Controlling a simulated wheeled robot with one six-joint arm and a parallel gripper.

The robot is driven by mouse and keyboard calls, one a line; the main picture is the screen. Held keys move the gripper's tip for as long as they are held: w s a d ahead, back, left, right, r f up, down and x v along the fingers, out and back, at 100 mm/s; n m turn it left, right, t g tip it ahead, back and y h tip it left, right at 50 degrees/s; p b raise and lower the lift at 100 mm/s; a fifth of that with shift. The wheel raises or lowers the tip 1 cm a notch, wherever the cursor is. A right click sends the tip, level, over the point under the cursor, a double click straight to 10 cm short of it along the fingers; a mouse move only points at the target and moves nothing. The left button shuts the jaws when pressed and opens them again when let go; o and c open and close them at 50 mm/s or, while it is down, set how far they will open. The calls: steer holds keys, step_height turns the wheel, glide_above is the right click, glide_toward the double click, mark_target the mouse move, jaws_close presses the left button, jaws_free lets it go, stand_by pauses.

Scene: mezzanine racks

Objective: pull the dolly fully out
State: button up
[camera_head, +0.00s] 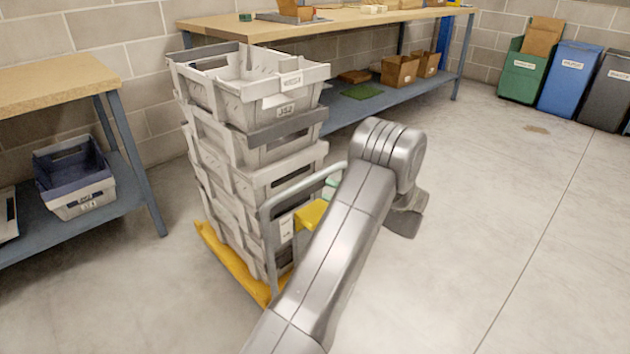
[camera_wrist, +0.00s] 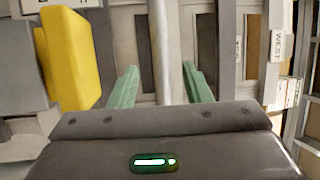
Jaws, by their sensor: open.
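The dolly has a yellow base (camera_head: 232,262) on the floor between two benches, with a tall stack of grey crates (camera_head: 250,195) on it. Its pale tubular handle (camera_head: 265,232) rises on the near right side, partly hidden by my arm. In the wrist view, a pale upright bar (camera_wrist: 166,50), apparently this handle, stands between the green fingers of my gripper (camera_wrist: 161,86). The fingers are apart, with gaps on both sides of the bar. In the head view my arm covers most of the gripper; a pale green fingertip shows beside the handle.
A bench with a blue lower shelf (camera_head: 400,92) stands close behind the stack. Another bench (camera_head: 60,88) is at the left, with a crate (camera_head: 80,190) on its shelf. Green and blue bins (camera_head: 568,78) line the back right. The floor (camera_head: 500,210) at right is clear.

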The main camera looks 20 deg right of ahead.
steer(key=shift+p+v, duration=0.4)
steer(key=shift+v, duration=2)
steer(key=shift+a, duration=0.1)
steer(key=b+x, duration=0.3)
steer(key=x, duration=1.1)
steer(key=shift+w+b, duration=0.2)
steer(key=shift+b, duration=0.1)
